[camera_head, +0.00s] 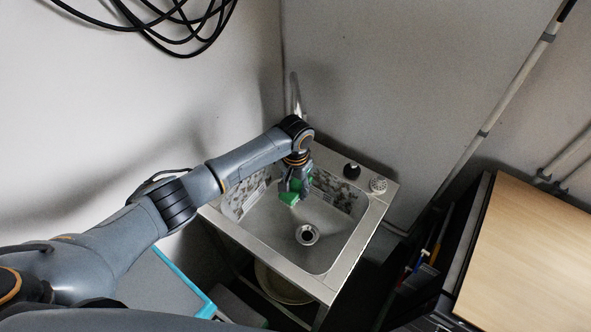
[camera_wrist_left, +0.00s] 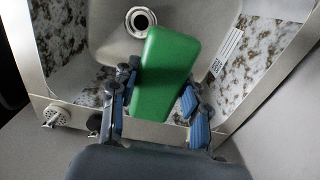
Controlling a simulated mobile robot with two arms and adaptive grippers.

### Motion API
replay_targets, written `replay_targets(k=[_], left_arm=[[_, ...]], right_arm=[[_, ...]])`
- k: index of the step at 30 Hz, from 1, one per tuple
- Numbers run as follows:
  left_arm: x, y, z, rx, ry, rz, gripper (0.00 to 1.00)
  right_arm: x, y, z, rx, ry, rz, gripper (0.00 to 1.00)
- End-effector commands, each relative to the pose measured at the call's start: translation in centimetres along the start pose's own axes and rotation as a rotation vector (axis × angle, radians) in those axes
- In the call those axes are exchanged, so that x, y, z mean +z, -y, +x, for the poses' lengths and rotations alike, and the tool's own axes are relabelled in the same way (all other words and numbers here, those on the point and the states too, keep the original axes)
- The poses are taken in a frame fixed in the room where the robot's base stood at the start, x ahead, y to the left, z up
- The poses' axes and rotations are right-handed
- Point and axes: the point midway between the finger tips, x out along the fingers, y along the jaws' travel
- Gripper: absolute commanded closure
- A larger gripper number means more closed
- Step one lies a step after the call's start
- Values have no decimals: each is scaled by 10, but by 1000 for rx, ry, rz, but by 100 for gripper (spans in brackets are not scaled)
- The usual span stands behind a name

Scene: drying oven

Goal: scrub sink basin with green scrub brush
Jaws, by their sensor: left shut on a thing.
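A steel sink basin (camera_head: 322,262) is set in a metal counter, with its drain (camera_head: 307,235) near the middle. Brown speckled stains mark its inner walls, and these also show in the left wrist view (camera_wrist_left: 259,62). My left gripper (camera_head: 294,188) is over the back-left part of the basin. It is shut on the green scrub brush (camera_wrist_left: 165,72), a plain green block between the blue-padded fingers. The brush (camera_head: 289,198) shows only partly in the head view. I cannot tell whether it touches the basin. My right gripper is out of view.
A faucet (camera_head: 296,95) rises behind the sink. A black knob (camera_head: 352,170) and a small perforated round item (camera_head: 378,184) sit on the back-right rim. A wooden-topped cabinet (camera_head: 530,255) stands to the right. A round bowl (camera_head: 283,288) is under the sink.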

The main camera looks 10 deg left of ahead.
Motion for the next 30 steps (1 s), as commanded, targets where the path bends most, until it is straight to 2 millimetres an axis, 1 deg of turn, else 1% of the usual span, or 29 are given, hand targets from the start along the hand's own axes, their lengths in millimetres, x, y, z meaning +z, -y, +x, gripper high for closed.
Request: replay_targets(k=[5, 10, 13, 16, 18, 24, 30], left_arm=[[0, 0, 2, -1, -2, 6, 79], [0, 0, 1, 0, -2, 5, 79], [1, 0, 0, 0, -1, 4, 79], [3, 0, -1, 0, 2, 3, 79], [3, 0, 10, 0, 2, 2, 79], [2, 0, 26, -1, 1, 4, 79], [2, 0, 42, 0, 1, 3, 79]], right_arm=[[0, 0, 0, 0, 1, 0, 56], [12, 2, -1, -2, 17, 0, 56], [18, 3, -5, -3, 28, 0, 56], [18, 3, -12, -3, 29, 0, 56], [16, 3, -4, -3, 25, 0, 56], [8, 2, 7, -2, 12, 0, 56], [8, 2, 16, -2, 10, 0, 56]])
